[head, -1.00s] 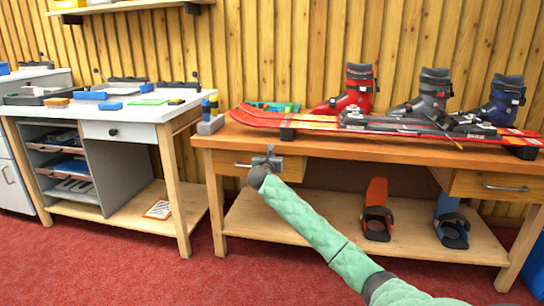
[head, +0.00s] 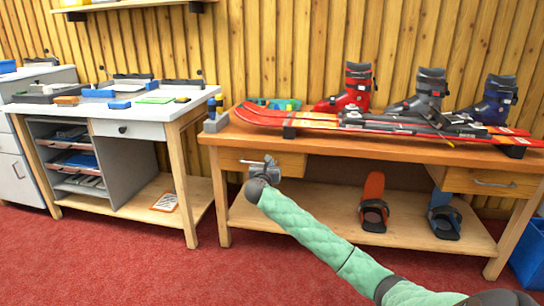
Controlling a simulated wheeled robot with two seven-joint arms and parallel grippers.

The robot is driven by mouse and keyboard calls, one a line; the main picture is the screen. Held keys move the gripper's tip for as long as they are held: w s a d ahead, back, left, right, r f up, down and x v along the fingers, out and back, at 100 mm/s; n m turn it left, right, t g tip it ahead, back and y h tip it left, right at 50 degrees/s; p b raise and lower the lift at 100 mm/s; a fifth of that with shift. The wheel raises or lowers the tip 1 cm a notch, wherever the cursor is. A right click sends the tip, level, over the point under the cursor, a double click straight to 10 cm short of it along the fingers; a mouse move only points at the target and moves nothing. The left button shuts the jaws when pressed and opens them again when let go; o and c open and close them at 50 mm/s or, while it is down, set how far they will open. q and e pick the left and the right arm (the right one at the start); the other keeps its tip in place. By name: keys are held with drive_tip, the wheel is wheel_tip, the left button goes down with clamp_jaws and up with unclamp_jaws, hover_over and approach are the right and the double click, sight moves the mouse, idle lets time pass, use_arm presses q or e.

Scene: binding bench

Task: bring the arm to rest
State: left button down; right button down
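My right arm comes in from the lower right in a green padded sleeve. Its gripper (head: 268,167) is in front of the left drawer (head: 290,165) of the wooden bench, by the drawer's handle. The drawer looks closed. The gripper is small and seen from behind, so its fingers cannot be made out clearly, and nothing is seen held in it. My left gripper is not in view.
The wooden bench (head: 340,150) carries red skis (head: 290,119) and several ski boots. Two bindings stand on its lower shelf. A white-topped workbench (head: 130,113) stands at left, a blue bin (head: 530,262) at far right. Red carpet (head: 110,265) is free in front.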

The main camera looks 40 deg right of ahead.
drive_tip(key=v, duration=0.3)
drive_tip(key=shift+f+p, duration=0.15)
drive_tip(key=shift+p, duration=0.15)
